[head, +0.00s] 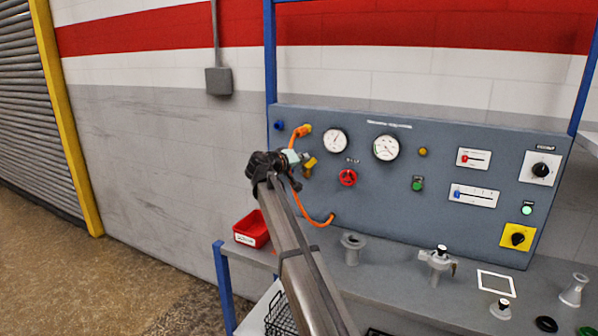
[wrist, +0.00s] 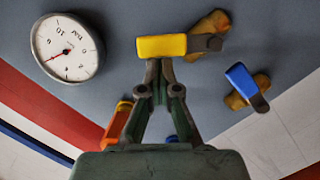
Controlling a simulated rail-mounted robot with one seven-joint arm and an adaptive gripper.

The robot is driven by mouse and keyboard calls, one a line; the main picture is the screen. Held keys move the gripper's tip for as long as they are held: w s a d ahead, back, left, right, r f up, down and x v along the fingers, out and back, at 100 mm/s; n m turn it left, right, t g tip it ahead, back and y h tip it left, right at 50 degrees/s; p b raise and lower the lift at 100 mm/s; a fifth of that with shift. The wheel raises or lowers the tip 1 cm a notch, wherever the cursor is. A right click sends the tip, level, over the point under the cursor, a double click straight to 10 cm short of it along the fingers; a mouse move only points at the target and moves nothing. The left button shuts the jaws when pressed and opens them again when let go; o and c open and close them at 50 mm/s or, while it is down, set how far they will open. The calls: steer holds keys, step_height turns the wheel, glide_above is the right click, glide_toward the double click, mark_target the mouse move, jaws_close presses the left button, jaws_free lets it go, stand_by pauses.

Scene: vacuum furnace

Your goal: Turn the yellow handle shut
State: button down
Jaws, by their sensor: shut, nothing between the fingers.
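The yellow handle (wrist: 161,46) is a short bar on a grey stem joined to a brass valve body (wrist: 213,24) on the panel. In the wrist view it lies across the picture just beyond my fingertips. My wrist and fingers hide part of the valve area in the head view.
A blue-handled valve (wrist: 241,79) sits close by on the same panel. A white gauge (wrist: 67,48) is on the other side. An orange hose (head: 316,219) loops below my gripper. A red bin (head: 251,230) stands on the bench.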

steer(key=d+f+m+b, duration=0.1)
steer(key=m+b, duration=0.1)
steer(key=s+d+m+y+b, duration=0.1)
steer(key=b, duration=0.2)
steer(key=shift+d+f+m+b, duration=0.15)
steer(key=shift+f+m+b, duration=0.15)
steer(key=shift+f+m, duration=0.1)
steer(key=m+b, duration=0.1)
steer(key=b, duration=0.1)
steer(key=d+f+m+y+b, duration=0.1)
steer(key=b, duration=0.1)
steer(key=shift+s+d+f+m+y, duration=0.2)
steer(key=shift+m+y, duration=0.1)
steer(key=shift+m, duration=0.1)
steer(key=s+a+r+p, duration=0.1)
steer(key=s+a+r, duration=0.2)
steer(key=s+r, duration=0.3)
steer(key=s, duration=0.3)
steer(key=shift+a+r, duration=0.2)
steer(key=shift+r, duration=0.05)
stand_by(0.3)
